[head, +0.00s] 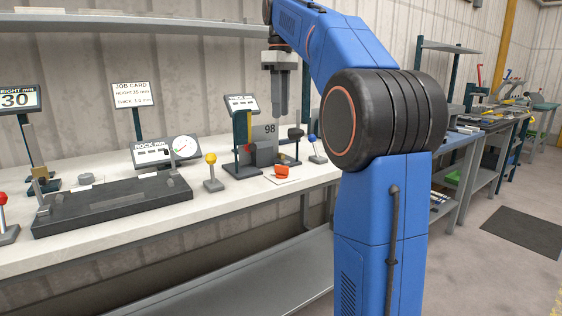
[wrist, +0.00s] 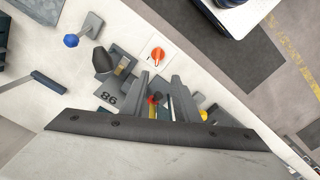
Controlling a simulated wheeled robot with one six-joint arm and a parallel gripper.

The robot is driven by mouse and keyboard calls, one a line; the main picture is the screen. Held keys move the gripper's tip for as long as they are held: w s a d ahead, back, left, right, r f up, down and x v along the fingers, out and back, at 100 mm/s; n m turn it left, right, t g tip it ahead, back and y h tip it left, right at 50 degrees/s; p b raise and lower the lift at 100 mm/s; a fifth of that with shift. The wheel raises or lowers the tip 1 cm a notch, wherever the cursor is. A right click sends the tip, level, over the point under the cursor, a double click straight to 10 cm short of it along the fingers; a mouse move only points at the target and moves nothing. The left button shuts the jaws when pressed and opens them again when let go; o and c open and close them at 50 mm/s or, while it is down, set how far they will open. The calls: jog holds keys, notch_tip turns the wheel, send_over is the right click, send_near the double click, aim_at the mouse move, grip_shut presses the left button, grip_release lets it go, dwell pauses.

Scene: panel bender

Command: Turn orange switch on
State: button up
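The orange switch (head: 282,171) is a small rotary knob on a white plate on the bench, in front of the grey block marked 98. In the wrist view the orange knob (wrist: 158,56) lies beyond my fingertips, near the top middle, and is unobstructed. Which setting it is at, I cannot tell. My gripper (head: 279,113) points down, well above the bench and the block, up and behind the knob. In the wrist view my gripper (wrist: 159,80) has its two grey fingers apart with nothing held between them. It does not touch the knob.
A yellow-knobbed lever (head: 211,160) stands left of the switch; a blue-knobbed lever (head: 312,139) and a black knob (head: 296,132) stand to its right. The block (head: 264,135) and small display (head: 241,103) rise behind. The bench's front edge (head: 258,202) is clear.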

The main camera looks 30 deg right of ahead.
aim_at(281, 166)
jog(key=f, duration=1.7)
jog(key=shift+w+d, duration=0.3)
grip_shut()
